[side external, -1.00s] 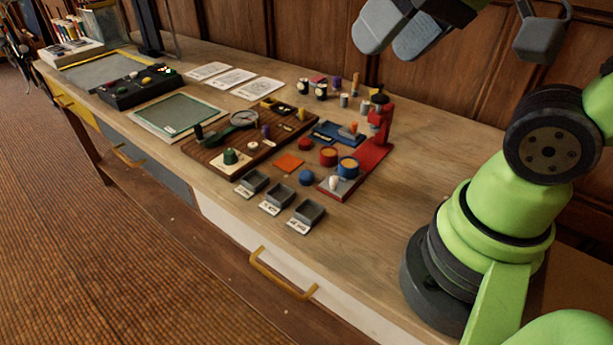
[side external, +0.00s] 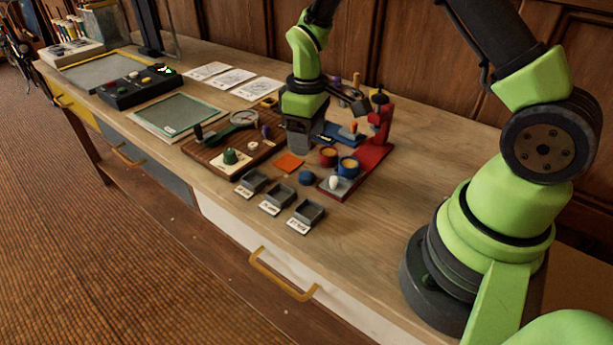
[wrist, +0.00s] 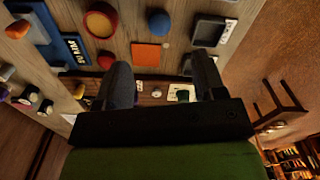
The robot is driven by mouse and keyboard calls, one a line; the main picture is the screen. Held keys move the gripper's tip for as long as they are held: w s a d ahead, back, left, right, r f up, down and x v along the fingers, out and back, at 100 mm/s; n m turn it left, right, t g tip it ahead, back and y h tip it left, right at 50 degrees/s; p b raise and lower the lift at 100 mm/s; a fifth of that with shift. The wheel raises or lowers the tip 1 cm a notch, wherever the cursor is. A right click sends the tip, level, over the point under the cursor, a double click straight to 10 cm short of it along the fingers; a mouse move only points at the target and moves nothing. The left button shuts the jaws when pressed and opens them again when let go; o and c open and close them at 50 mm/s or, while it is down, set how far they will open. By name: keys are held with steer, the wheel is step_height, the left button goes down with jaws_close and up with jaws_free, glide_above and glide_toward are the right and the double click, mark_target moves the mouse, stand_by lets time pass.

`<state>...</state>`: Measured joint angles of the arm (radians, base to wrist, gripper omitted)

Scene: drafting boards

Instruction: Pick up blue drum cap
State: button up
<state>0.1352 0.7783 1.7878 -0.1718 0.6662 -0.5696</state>
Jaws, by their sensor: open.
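The blue drum cap (side external: 306,177) is a small round blue piece on the bench, beside the orange square and in front of the drums. It also shows in the wrist view (wrist: 159,22) near the top edge, beyond my fingertips. My gripper (wrist: 161,68) is open and empty, its two fingers spread apart. In the side view my gripper (side external: 299,150) points down, behind the blue cap and apart from it; its fingertips are hard to make out there. The blue-sided drum (side external: 348,166) and red drum (side external: 328,157) stand to the cap's right.
The orange square (side external: 289,163) lies beside the cap. Several small grey trays (side external: 308,213) line the front. A red stand (side external: 374,145) rises at the right. A red cap (wrist: 105,59) lies near one finger. A brown board (side external: 205,152) holds parts at left. Bench at front right is clear.

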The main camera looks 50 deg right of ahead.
mark_target(306, 173)
step_height(306, 173, down, 10)
steer(key=shift+w+r, duration=0.1)
steer(key=shift+r, duration=0.15)
steer(key=shift+c, duration=0.3)
steer(key=c, duration=0.9)
